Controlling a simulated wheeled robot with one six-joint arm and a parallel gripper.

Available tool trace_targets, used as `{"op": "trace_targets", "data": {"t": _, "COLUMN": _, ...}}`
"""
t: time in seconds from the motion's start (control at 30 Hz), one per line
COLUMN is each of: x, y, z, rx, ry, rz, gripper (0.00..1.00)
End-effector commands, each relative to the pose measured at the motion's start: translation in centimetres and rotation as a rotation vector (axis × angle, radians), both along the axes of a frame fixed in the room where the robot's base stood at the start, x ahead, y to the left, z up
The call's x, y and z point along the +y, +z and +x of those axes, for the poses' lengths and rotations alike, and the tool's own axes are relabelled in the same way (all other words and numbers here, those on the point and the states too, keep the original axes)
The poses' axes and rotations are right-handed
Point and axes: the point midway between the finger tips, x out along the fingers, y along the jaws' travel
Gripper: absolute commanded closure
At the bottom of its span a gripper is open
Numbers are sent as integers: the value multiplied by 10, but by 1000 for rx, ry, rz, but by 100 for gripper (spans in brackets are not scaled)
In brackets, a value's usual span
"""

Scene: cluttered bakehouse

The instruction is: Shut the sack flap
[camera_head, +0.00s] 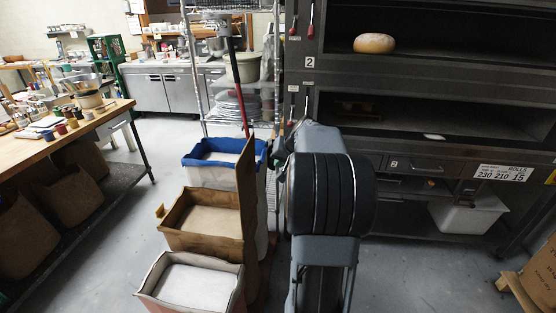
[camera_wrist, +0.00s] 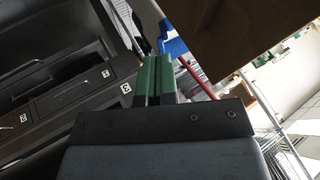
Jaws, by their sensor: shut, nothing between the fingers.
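A brown sack (camera_head: 174,213) stands open on the floor, left of my arm, with pale contents level inside. Its brown flap (camera_head: 249,215) stands upright along the sack's right side, raised off the opening. In the wrist view the flap (camera_wrist: 225,38) is a dark brown sheet at the upper right. My gripper (camera_wrist: 153,66) shows two green fingers pressed together, with nothing between them. They point past the flap's left edge, close to it; whether they touch cannot be told. My own arm hides the gripper in the head view.
A blue-rimmed bin (camera_head: 197,162) stands behind the sack and a pale-lined open sack (camera_head: 150,275) in front. A wire rack (camera_head: 199,100) is behind them. A dark oven (camera_head: 440,145) fills the right. Floor is clear left of the sacks.

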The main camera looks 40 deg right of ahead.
Motion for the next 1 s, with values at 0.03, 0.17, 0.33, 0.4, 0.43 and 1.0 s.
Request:
{"op": "trace_targets", "data": {"t": 0.03, "x": 0, "y": -8, "z": 6, "rx": 4, "ry": 2, "rz": 4, "gripper": 100}}
{"op": "trace_targets", "data": {"t": 0.17, "x": 1, "y": -28, "z": 21, "rx": 5, "ry": 1, "rz": 4, "gripper": 100}}
{"op": "trace_targets", "data": {"t": 0.33, "x": 2, "y": -51, "z": 38, "rx": 4, "ry": 2, "rz": 2, "gripper": 100}}
{"op": "trace_targets", "data": {"t": 0.4, "x": 11, "y": -46, "z": 47, "rx": 1, "ry": 4, "rz": -1, "gripper": 100}}
{"op": "trace_targets", "data": {"t": 0.43, "x": 13, "y": -46, "z": 49, "rx": 1, "ry": 3, "rz": -1, "gripper": 100}}
{"op": "trace_targets", "data": {"t": 1.0, "x": 29, "y": -48, "z": 67, "rx": 2, "ry": 0, "rz": -1, "gripper": 100}}
